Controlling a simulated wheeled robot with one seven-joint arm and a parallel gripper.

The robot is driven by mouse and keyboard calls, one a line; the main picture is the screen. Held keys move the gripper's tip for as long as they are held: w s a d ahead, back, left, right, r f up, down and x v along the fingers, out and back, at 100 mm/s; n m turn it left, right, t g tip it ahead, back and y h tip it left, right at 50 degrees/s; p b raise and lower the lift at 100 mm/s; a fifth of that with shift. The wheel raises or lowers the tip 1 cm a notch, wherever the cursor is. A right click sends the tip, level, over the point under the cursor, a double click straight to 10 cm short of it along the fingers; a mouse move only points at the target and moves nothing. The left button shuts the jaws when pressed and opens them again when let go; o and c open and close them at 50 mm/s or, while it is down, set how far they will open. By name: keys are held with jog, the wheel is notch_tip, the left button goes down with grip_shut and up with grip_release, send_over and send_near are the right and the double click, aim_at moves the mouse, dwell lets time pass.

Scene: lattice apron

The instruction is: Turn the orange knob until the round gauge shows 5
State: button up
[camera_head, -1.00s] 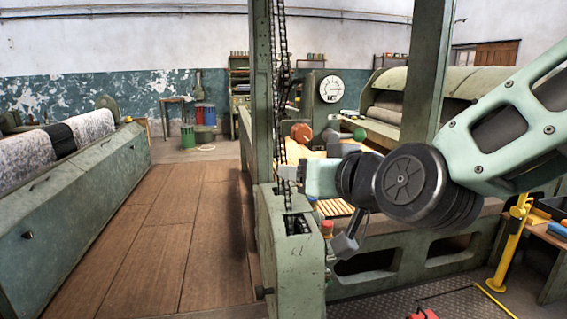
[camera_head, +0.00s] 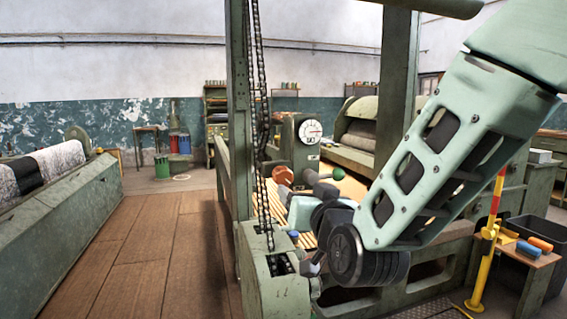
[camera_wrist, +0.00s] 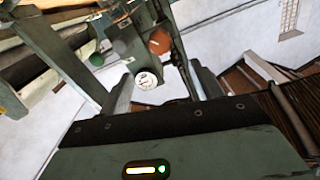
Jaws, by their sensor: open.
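The orange knob (camera_head: 283,175) is round and reddish-orange, on the machine past the chain post. It also shows in the wrist view (camera_wrist: 159,41), above the gauge. The round white gauge (camera_head: 310,131) sits on a green upright behind the knob; its dark needle points roughly right, and its numbers are too small to read. The gauge appears in the wrist view (camera_wrist: 146,80) between my fingers in the picture. My gripper (camera_wrist: 166,85) is open and empty, apart from the knob. In the head view my wrist and arm hide most of the gripper.
A green knob (camera_head: 338,174) is right of the orange one. The green post (camera_head: 238,110) with a hanging chain (camera_head: 262,120) stands close in front. A side table (camera_head: 520,255) with colored pieces and a yellow pole (camera_head: 487,250) are at right. The wooden floor (camera_head: 170,240) at left is clear.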

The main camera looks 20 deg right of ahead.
aim_at(285, 178)
jog(key=p, duration=0.2)
jog(key=w+p, duration=0.1)
jog(key=p, duration=0.2)
jog(key=shift+w+r, duration=0.25)
jog(key=shift+r, duration=0.05)
jog(key=p, duration=0.3)
jog(key=shift+w+d+f+p, duration=0.1)
jog(key=shift+w+p, duration=0.1)
jog(key=shift+p, duration=0.1)
jog(key=w, duration=0.4)
jog(key=w+p, duration=0.1)
jog(key=w, duration=0.6)
jog(key=shift+w+f+p, duration=0.3)
jog(key=shift+w+p, duration=0.05)
jog(key=shift+p, duration=0.05)
jog(key=c, duration=1)
